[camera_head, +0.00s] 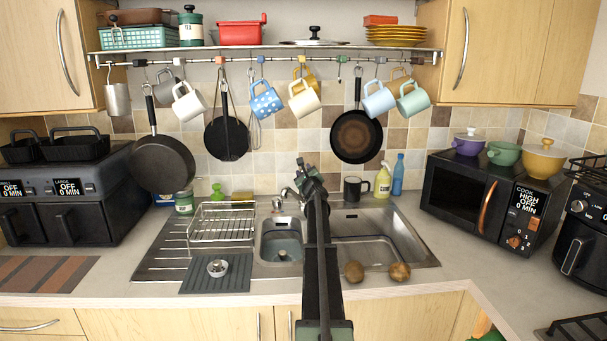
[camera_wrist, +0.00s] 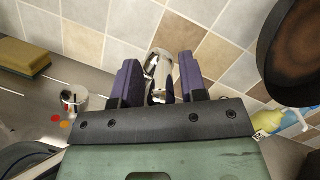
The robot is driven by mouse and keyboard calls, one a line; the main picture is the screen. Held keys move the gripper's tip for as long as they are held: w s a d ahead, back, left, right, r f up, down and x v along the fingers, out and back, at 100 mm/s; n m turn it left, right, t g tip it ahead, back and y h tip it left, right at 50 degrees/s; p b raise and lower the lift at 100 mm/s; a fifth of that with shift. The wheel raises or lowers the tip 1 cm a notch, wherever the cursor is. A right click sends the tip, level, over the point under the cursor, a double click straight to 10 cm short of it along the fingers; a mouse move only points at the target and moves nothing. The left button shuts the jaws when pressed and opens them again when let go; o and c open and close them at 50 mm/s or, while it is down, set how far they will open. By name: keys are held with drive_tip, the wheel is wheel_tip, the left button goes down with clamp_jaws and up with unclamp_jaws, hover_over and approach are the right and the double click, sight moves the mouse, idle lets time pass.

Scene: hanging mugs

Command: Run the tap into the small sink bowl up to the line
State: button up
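The small sink bowl (camera_head: 264,246) lies left of my arm in the head view. I see no clear water stream.
A larger sink basin (camera_head: 385,225) is to the right, with two brown round items (camera_head: 399,271) at its front edge. A dish rack (camera_head: 222,240) stands left. A dark mug (camera_head: 353,189) and soap bottle (camera_head: 383,182) stand behind. Pans and mugs hang above.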

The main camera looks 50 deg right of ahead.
drive_tip(key=shift+o, duration=0.5)
drive_tip(key=shift+s, duration=0.1)
drive_tip(key=b+v, duration=0.1)
drive_tip(key=v, duration=0.9)
drive_tip(key=shift+s+a, duration=0.25)
